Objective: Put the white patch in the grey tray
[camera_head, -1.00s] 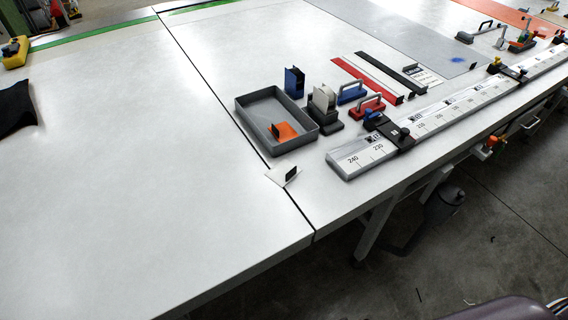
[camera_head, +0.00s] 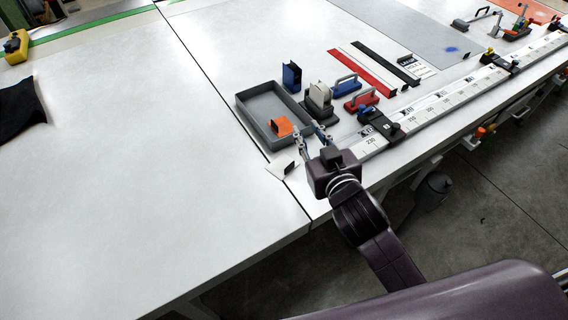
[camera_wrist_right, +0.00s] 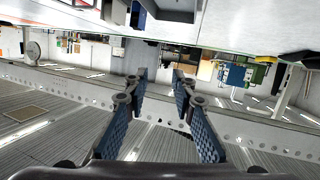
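The white patch (camera_head: 283,171), a flat piece with a black upright tab, lies on the white table just in front of the grey tray (camera_head: 251,122), across the table seam. The tray holds an orange patch (camera_head: 281,126) with a black tab. My right gripper (camera_head: 309,132) is open and empty, its fingers pointing toward the tray's front right corner, to the right of the white patch. Its blue-padded fingers stand apart in the right wrist view (camera_wrist_right: 159,78), with nothing between them. I cannot make out the white patch in that view. My left gripper is out of view.
A blue holder (camera_head: 292,77), a grey-white block (camera_head: 319,95) and red (camera_head: 361,100) and blue (camera_head: 346,85) handled blocks stand right of the tray. A long ruler rail (camera_head: 440,101) runs along the table's right edge. The left table is largely clear.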

